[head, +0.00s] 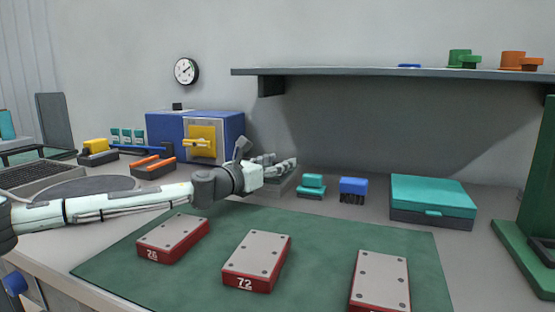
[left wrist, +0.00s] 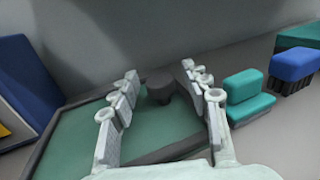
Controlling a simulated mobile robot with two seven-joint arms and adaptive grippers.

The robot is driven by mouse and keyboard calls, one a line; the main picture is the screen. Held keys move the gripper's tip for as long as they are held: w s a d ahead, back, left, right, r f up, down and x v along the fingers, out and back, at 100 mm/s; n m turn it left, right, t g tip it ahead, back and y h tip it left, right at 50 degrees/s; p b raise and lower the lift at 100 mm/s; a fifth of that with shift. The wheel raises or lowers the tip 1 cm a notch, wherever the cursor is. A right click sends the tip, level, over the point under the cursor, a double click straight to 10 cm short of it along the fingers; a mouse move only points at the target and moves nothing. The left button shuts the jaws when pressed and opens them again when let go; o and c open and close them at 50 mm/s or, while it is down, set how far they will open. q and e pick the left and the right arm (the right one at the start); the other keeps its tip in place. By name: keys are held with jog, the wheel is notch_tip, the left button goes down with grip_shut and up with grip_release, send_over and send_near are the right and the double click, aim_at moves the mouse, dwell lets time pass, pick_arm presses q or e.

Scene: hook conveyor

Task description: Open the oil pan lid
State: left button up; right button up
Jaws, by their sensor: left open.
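The oil pan (left wrist: 62,150) shows in the left wrist view as a low dark-rimmed tray with a flat green lid (left wrist: 70,130). A dark round knob (left wrist: 160,88) stands on the lid. My left gripper (left wrist: 160,72) is open, with one finger on each side of the knob in this view; I cannot tell whether they touch it. In the head view my left gripper (head: 283,163) is over the pan at the back of the bench and hides most of it; only a grey side (head: 284,187) shows. My right gripper is not in view.
A teal block (head: 312,186), a blue brush (head: 353,189) and a teal-lidded box (head: 433,195) stand right of the pan. A blue cabinet (head: 165,131) is left of it. Red blocks with grey tops (head: 258,255) lie on the green mat in front. A shelf (head: 390,72) hangs above.

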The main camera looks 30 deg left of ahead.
pick_arm(q)
jog(key=shift+c, duration=0.3)
grip_shut()
